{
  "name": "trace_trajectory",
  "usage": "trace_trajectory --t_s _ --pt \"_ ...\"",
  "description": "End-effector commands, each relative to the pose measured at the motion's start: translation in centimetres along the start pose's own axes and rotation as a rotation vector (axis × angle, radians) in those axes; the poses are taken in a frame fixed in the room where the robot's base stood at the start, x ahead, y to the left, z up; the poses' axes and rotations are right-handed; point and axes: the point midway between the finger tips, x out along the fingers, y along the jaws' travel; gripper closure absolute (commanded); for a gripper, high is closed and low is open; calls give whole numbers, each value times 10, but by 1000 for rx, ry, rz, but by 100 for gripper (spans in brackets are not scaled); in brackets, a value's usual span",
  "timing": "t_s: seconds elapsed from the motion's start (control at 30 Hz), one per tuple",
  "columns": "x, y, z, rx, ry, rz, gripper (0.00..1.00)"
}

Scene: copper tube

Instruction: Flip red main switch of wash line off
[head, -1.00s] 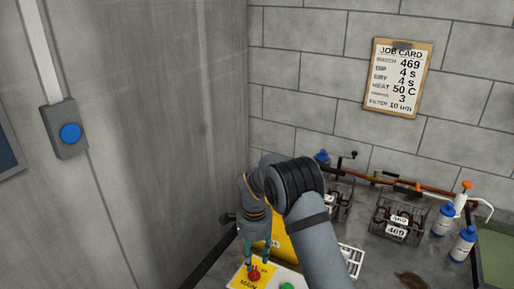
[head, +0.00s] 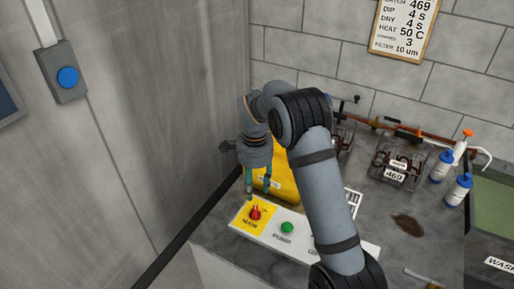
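The red main switch (head: 255,213) sits on a yellow plate (head: 243,222) labelled MAIN, at the left end of a white control panel (head: 308,249) on the counter. My gripper (head: 258,191) points down just above and behind the switch in the picture. Its two teal fingers are spread with a gap between them, and I see nothing held. The fingertips appear apart from the switch, though the exact height gap is hard to tell. My arm covers part of the panel's right side.
A green PUMP button (head: 288,228) sits right of the switch. A yellow container (head: 283,188) stands behind the gripper. A grey wall (head: 170,120) with a blue button (head: 68,77) is left.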

Motion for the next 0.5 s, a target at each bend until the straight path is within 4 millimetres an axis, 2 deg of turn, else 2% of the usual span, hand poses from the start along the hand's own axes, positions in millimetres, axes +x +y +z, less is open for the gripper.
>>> trace_trajectory --t_s 0.03,0.1,0.2,0.23,0.27,0.3,0.33,0.5 --pt "-21 0 2 -2 0 0 62" --pt "-38 3 3 1 -3 20 62" --pt "-47 24 7 13 -24 99 62" --pt "-43 30 7 -5 -32 121 62" --pt "-29 35 6 -91 -43 128 62" --pt "-6 33 4 -225 -47 112 62" --pt "2 30 3 -316 -47 97 62" --pt "7 8 -3 -720 -13 13 62"
